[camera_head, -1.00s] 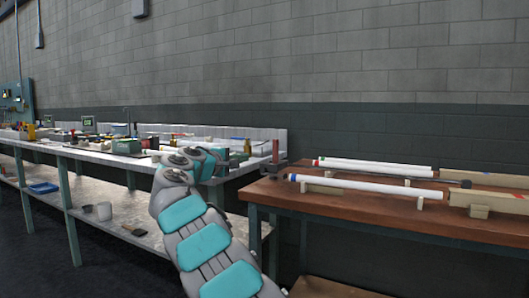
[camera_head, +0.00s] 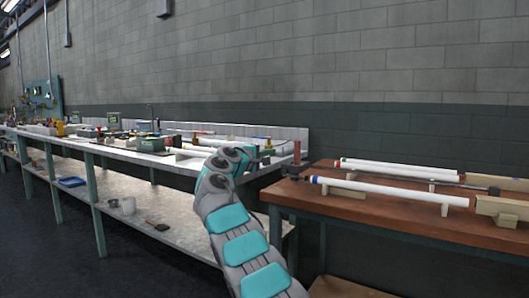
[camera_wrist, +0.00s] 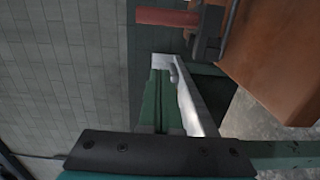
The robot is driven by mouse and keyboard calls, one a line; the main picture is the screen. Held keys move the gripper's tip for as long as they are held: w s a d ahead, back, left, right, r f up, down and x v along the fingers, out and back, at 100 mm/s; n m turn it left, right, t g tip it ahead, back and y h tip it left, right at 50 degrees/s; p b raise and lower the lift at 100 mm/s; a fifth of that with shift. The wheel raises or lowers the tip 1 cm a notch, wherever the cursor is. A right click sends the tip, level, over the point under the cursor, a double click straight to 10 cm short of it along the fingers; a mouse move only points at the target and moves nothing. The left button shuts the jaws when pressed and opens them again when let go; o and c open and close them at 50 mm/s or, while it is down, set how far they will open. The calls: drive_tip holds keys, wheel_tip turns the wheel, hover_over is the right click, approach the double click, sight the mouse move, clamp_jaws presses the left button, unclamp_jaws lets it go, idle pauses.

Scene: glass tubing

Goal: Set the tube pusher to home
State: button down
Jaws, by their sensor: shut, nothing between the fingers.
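My arm reaches up from the bottom middle of the head view, and its wrist is by the near end of the white bench. My gripper (camera_wrist: 165,66) is shut and empty in the wrist view, beyond its dark mounting plate. A red post (camera_head: 297,152) on a dark base stands on the left corner of the wooden table (camera_head: 350,212). It also shows as a red cylinder (camera_wrist: 167,17) at the top of the wrist view, apart from my gripper. A dark rod end (camera_head: 493,190) lies between the tubes at the right. I cannot tell which part is the tube pusher.
White tubes with coloured ends, such as the front tube (camera_head: 385,192), lie on small supports on the wooden table. A pale trough (camera_head: 505,208) is at the right. The long white bench (camera_head: 190,163) is crowded with tools. A block wall (camera_head: 400,65) stands behind.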

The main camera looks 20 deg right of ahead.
drive_tip(key=shift+s+d+b, duration=0.15)
drive_tip(key=shift+d+b, duration=0.05)
drive_tip(key=shift+d, duration=1.25)
drive_tip(key=shift+s+d+b, duration=0.1)
drive_tip(key=shift+d+b, duration=0.1)
drive_tip(key=shift+d, duration=1.25)
drive_tip(key=shift+s+d, duration=0.1)
drive_tip(key=s+d+b, duration=0.3)
drive_tip(key=s+d, duration=0.1)
drive_tip(key=s, duration=0.1)
drive_tip(key=s+d+b, duration=0.3)
drive_tip(key=s+d, duration=0.1)
drive_tip(key=s, duration=0.1)
drive_tip(key=s+d+b, duration=0.3)
drive_tip(key=s+d, duration=0.1)
drive_tip(key=s, duration=0.1)
drive_tip(key=shift+s+d+f, duration=0.1)
drive_tip(key=shift+d, duration=0.3)
drive_tip(key=s+d, duration=0.6)
drive_tip(key=s, duration=0.1)
drive_tip(key=s+d, duration=0.6)
drive_tip(key=s, duration=0.1)
drive_tip(key=s+d, duration=0.6)
drive_tip(key=s, duration=0.1)
drive_tip(key=shift+s+d+p, duration=0.3)
drive_tip(key=shift+s+d, duration=0.05)
drive_tip(key=shift+s, duration=0.05)
drive_tip(key=shift+w, duration=0.1)
